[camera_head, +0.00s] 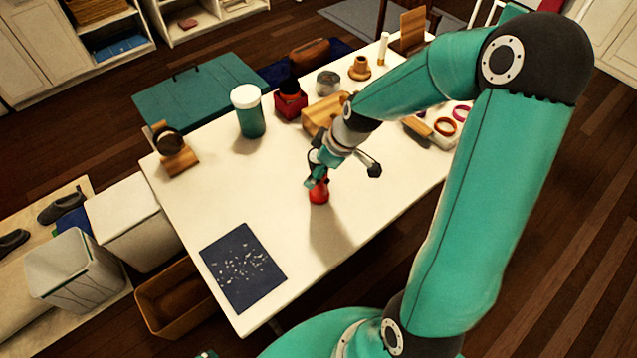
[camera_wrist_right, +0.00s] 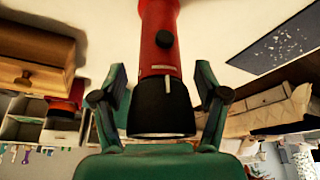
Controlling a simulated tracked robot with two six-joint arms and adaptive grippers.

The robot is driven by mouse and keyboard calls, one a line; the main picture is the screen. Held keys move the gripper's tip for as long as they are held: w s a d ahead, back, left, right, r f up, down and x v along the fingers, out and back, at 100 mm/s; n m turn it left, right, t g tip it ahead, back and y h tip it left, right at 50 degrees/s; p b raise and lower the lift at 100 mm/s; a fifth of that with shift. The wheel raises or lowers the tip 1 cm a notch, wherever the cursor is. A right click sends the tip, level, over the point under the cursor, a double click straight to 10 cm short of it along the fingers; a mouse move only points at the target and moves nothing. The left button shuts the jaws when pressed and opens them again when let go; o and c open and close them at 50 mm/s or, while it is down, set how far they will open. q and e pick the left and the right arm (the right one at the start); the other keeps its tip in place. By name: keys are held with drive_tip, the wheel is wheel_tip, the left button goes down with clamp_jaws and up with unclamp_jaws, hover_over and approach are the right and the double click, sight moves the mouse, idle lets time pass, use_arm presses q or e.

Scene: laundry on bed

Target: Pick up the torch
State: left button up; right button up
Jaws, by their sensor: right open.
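The red torch (camera_head: 319,193) stands on the white table, partly hidden by my right gripper (camera_head: 343,175) above and around its upper end. In the right wrist view, the torch (camera_wrist_right: 158,52) has a red body, a dark button and a wide black head. My right gripper (camera_wrist_right: 160,80) is open, with one finger on each side of the torch; a gap shows on both sides. The torch's far end is cut off by the top of that view. My left gripper is not in view.
The white table (camera_head: 205,205) has a dark speckled mat (camera_head: 243,266) at its near left corner. A teal jar (camera_head: 248,112), a wooden watch stand (camera_head: 175,150) and a wooden box (camera_head: 322,113) stand farther back. The table around the torch is clear.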

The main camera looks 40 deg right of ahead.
drive_tip(key=shift+f, duration=0.1)
clamp_jaws()
idle(0.4)
